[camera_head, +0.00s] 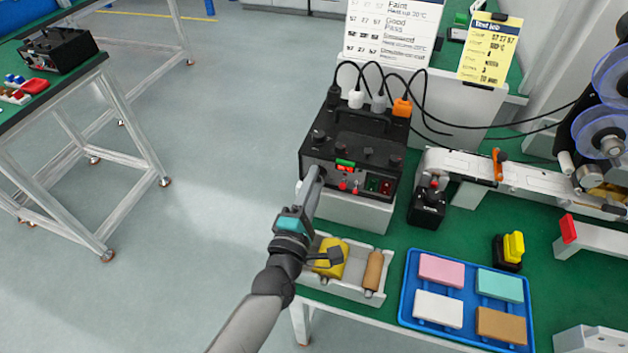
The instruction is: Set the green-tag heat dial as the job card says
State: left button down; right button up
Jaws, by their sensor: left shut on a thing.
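The black control box (352,150) stands on a light block on the green bench. A green tag (345,162) sits on its front above a small red-lit display (344,169). My left gripper (314,174) is at the left of this front panel, beside the display, and is shut on what seems to be the green-tag heat dial. The gripper hides the dial, so its pointer cannot be read. The yellow job card (487,52) stands upright at the back; its small lines are too blurred to read surely. My right gripper is out of view.
Dark knobs line the box top, with plugs and cables behind. A white chart (393,35) stands at the back. A tray with a yellow item (331,258) lies below my arm. A blue tray (408,300) holds coloured blocks. A reel machine (460,164) stands right.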

pick_arm(q)
jog(key=shift+m+p, duration=0.6)
jog(key=shift+m, duration=1.8)
jog(key=shift+h, duration=0.3)
jog(key=c, duration=0.5)
grip_release()
jog(key=shift+c, duration=0.2)
jog(key=r+v, duration=0.1)
jog(key=v, duration=1.4)
jog(key=shift+f+p, duration=0.4)
jog(key=shift+s, duration=0.1)
